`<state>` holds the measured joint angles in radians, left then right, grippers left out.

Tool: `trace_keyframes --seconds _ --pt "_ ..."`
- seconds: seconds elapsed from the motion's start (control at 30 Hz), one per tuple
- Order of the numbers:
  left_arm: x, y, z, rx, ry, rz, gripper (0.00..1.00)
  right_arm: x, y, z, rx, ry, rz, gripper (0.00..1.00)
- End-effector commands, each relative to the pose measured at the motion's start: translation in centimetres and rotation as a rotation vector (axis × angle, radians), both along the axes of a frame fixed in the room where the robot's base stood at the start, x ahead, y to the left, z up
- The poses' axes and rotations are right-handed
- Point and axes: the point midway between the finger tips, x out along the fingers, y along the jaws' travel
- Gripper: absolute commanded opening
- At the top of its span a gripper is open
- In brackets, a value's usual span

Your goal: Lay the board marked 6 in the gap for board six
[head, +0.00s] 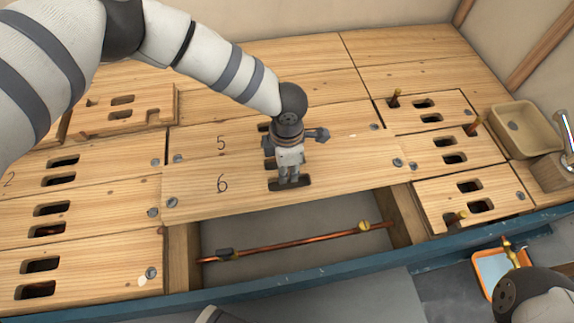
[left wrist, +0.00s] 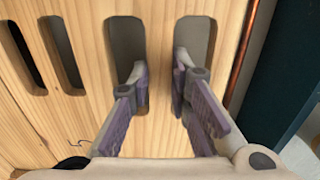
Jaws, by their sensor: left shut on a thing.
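The board marked 6 (head: 235,200) is a pale wooden plank with hand slots. My left gripper (head: 288,181) comes down on it from above, with its fingers in two slots and shut on the wood between them. The left wrist view shows this bar of wood (left wrist: 160,50) between the fingers. Board 6 is just behind the open gap (head: 290,265) and covers part of its far side; I cannot tell its exact height. The board marked 5 (head: 200,145) is behind it. The right gripper is not visible, only a part of my right arm.
A copper pipe (head: 290,244) with brass fittings crosses the gap between two wooden joists (head: 185,250). Slotted boards lie left and right, some with upright copper stubs (head: 473,125). A tan bin (head: 525,130) stands at the right, and an orange tray (head: 480,268) lies lower right. A blue edge (head: 290,301) runs in front.

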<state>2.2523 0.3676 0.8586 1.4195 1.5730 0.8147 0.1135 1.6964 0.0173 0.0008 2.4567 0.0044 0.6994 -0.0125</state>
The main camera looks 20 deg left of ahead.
Motion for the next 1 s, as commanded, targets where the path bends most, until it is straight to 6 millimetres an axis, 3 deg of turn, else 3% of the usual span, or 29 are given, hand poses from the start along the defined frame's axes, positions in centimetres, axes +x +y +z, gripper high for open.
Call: trace_keyframes --seconds 0.47,1.0 --pt "0.1 -0.1 0.0 -0.001 -0.001 0.000 0.00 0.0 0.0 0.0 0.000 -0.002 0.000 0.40" --pt "0.1 0.0 -1.9 0.000 0.000 0.000 0.00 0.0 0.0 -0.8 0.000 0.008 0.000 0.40"
